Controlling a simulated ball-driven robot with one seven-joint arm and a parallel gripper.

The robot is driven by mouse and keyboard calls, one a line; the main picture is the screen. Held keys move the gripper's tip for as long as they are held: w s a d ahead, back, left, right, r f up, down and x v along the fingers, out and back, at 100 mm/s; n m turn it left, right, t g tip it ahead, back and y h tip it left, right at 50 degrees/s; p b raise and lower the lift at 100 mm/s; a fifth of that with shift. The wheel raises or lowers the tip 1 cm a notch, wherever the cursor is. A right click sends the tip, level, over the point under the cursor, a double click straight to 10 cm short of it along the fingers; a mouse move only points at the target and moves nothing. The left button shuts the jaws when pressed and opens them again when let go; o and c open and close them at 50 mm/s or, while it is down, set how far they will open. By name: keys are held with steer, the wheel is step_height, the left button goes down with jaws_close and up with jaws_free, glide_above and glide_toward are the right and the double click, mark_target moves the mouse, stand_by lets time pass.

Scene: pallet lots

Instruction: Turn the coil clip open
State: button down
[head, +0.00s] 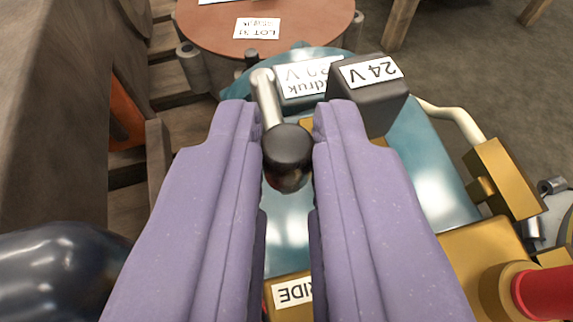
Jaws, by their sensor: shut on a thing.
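The coil clip shows as a pale metal lever (266,97) with a black rounded knob (288,150) on its near end. It sits at the left of a black box marked 24 V (372,98), on a teal body (430,175). My gripper (287,122) has two purple fingers reaching up from the bottom of the head view. They are closed on the knob, one on each side. The lever runs from the knob up and slightly left. The fingers hide part of the teal body.
A brown disc labelled LOT (310,22) lies beyond. A brass block (505,178) and a red handle (545,292) stand at the right. A dark glossy round thing (50,270) is at lower left, near wooden slats (172,75). Open floor (475,65) shows at upper right.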

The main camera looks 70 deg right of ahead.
steer(key=shift+w, duration=0.15)
stand_by(0.3)
steer(key=c, duration=1.1)
jaws_free()
steer(key=p+v, duration=0.1)
steer(key=v, duration=0.6)
steer(key=shift+a+p, duration=0.35)
steer(key=shift+r, duration=0.1)
